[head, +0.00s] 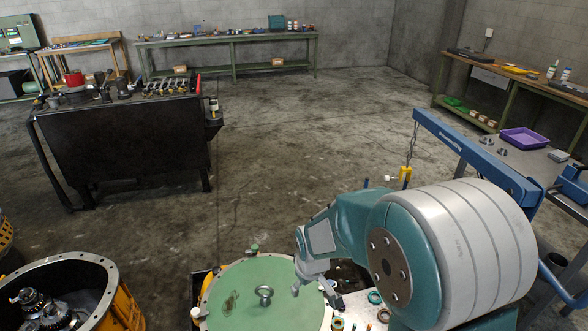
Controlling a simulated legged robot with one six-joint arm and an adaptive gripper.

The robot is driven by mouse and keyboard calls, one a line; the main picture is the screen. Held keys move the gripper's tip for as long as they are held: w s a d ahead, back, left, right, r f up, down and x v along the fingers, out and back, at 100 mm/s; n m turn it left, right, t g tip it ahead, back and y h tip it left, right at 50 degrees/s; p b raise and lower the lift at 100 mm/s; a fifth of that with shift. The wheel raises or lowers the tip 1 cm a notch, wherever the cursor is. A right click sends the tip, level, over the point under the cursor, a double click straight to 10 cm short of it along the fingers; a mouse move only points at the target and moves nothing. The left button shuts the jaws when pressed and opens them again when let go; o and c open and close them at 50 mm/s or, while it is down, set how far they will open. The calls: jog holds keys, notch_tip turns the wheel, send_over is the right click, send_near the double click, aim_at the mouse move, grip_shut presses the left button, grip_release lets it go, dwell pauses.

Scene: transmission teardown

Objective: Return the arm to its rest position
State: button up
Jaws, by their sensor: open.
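My gripper (312,287) is at the lower middle of the head view, at the end of my teal and grey arm. It points down near the right side of a round green-topped plate (235,285). Its jaws look open, and nothing shows between them. A small metal ring-like part (264,294) lies on the green plate, left of my gripper and apart from it. My arm's large rounded housing fills the lower right and hides part of what lies behind it.
An open transmission housing (110,285) with gears stands at the lower left. A blue hoist (470,150) and a purple tray (523,139) are at the right. A black workbench (125,140) stands at the left. The middle floor is clear.

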jog(key=s+d+r+m+t, duration=0.1)
jog(key=s+d+r+m, duration=0.1)
jog(key=s+d+r, duration=0.2)
jog(key=s+d+r+m+t, duration=0.1)
jog(key=s+d+r, duration=0.3)
jog(key=s+r, duration=0.5)
jog(key=s+d+r+m+t, duration=0.1)
jog(key=s+d+r+m, duration=0.3)
jog(key=s+r, duration=0.3)
jog(key=shift+d+r+h, duration=0.15)
jog(key=shift+r+h, duration=0.15)
jog(key=shift+r, duration=0.2)
jog(key=shift+c, duration=0.2)
